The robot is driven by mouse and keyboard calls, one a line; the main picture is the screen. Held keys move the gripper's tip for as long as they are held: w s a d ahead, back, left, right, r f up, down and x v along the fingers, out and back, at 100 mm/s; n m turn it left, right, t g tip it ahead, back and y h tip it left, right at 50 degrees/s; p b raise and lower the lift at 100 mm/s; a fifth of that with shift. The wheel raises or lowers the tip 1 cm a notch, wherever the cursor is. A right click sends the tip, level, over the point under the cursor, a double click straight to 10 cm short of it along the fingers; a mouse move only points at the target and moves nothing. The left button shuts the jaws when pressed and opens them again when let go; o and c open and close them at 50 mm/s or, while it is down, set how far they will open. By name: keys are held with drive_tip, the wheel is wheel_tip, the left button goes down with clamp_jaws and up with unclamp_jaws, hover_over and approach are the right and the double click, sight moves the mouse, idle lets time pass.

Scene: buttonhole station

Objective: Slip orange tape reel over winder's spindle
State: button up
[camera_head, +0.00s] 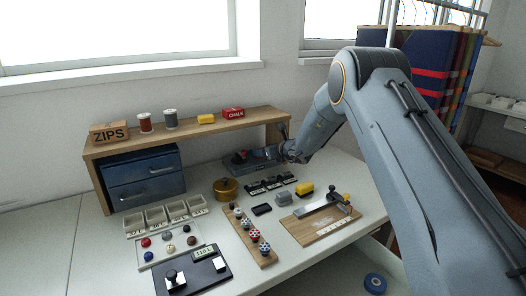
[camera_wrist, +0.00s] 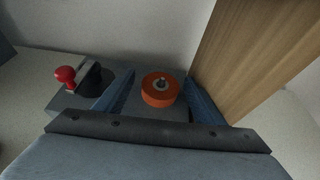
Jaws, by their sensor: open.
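The orange tape reel (camera_wrist: 160,95) is in the wrist view, lying flat on the winder's grey base. A metal spindle tip (camera_wrist: 160,83) shows in the reel's centre hole, so the reel is around the spindle. My gripper (camera_wrist: 159,79) is open, with one finger on each side of the reel. Whether either finger touches it I cannot tell. The winder (camera_wrist: 67,99) has a red-knobbed handle (camera_wrist: 66,74) to the left of the reel. In the head view, the winder (camera_head: 240,165) is at the back of the table, and my gripper hides the reel.
A wooden board (camera_head: 318,222) with a metal tool is nearer.

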drive_tip(key=shift+d, duration=0.15)
drive_tip(key=b+v, duration=0.1)
drive_tip(key=v, duration=0.6)
drive_tip(key=shift+s+d+r, duration=0.15)
drive_tip(key=shift+s+d, duration=0.05)
drive_tip(key=shift+s, duration=0.05)
drive_tip(key=shift+a, duration=0.1)
drive_tip(key=shift+s, duration=0.1)
